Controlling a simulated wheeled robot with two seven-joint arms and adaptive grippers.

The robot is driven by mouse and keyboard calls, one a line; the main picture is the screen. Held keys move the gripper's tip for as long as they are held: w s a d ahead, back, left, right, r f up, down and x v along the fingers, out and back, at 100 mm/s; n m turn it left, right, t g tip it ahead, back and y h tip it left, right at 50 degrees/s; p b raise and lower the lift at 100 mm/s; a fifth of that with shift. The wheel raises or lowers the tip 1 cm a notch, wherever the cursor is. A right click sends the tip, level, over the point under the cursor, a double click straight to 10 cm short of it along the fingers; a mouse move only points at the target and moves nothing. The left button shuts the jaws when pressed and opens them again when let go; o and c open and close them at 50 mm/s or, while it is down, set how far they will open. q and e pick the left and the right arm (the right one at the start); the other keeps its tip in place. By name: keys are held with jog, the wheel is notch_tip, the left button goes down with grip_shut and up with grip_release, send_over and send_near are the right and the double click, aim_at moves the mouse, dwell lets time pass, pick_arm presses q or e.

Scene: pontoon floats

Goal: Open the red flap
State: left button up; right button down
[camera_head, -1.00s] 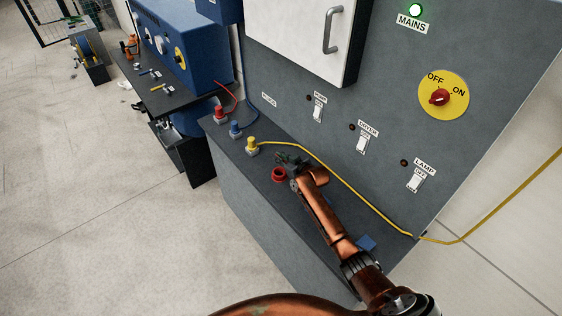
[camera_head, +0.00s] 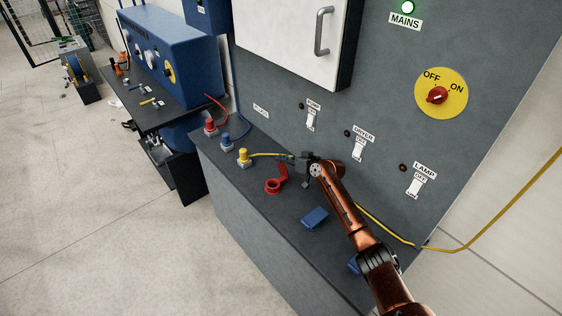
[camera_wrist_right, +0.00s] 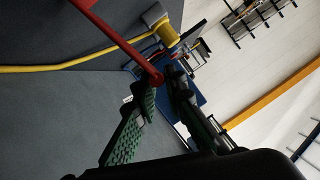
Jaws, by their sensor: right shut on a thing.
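The red flap (camera_head: 283,171) stands raised above its red round socket (camera_head: 273,187) on the grey bench top. In the right wrist view the red flap (camera_wrist_right: 113,36) shows as a long red strip running from the upper left to my fingertips. My right gripper (camera_head: 292,159) is at the flap's upper end, on the wall side of the socket. In the wrist view the green-padded fingers of my right gripper (camera_wrist_right: 165,82) are shut on the flap's end, with only a small part of it between the tips. My left gripper is not in view.
Red (camera_head: 210,127), blue (camera_head: 227,141) and yellow (camera_head: 244,157) plugs stand left of the socket. The yellow cable (camera_head: 390,233) runs behind my right arm. A blue flap (camera_head: 315,219) lies nearer on the bench. The switch panel (camera_head: 285,90) rises behind.

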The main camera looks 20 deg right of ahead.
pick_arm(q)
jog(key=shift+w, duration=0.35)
pick_arm(e)
jog(key=shift+s+a+f, duration=0.1)
jog(key=shift+s+f, duration=0.05)
jog(key=shift+f, duration=0.3)
jog(key=c, duration=2.3)
grip_release()
jog(key=o, duration=0.3)
jog(key=shift+r, duration=0.15)
jog(key=shift+o, duration=0.2)
jog(key=shift+r, duration=0.1)
jog(key=shift+d+r, duration=0.1)
jog(key=shift+d, duration=0.1)
jog(key=v, duration=1.1)
jog(key=shift+s+r, duration=0.15)
jog(key=shift+s, duration=0.1)
jog(key=shift+d, duration=0.1)
